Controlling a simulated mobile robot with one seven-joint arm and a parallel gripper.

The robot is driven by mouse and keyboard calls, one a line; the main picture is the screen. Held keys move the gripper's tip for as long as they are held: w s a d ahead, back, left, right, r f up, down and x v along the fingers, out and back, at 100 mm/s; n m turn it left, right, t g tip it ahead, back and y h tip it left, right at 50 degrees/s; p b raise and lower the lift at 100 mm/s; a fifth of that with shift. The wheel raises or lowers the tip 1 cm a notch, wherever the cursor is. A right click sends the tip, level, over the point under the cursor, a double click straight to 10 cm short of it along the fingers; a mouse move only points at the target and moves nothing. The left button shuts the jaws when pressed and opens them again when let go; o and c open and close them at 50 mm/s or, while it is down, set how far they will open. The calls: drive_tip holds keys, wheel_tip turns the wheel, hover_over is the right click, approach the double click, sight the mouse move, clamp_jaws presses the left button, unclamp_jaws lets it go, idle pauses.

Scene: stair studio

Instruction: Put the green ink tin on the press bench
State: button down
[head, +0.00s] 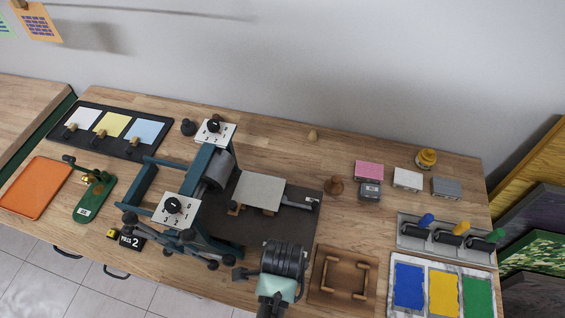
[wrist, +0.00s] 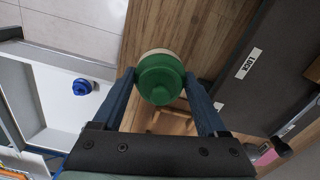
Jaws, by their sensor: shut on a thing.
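The green ink tin (wrist: 160,82), round with a stepped lid and a pale rim, is between the two blue fingers of my gripper (wrist: 159,76) in the wrist view. The fingers are shut on its sides. The press bench (head: 300,140) is the long wooden bench in the head view, with a teal printing press (head: 215,178) on it. My dark arm end covers part of its front middle. The held tin cannot be made out in the head view.
Ink rollers (head: 445,238), colour slabs (head: 443,290) and a wooden tray (head: 340,278) fill the right front. Bare wood shows behind the press. A blue-topped item (wrist: 82,87) sits on a pale surface in the wrist view.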

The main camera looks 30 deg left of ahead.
drive_tip(key=shift+w+f, duration=0.1)
drive_tip(key=shift+f, duration=2.05)
drive_tip(key=shift+f, duration=0.15)
unclamp_jaws()
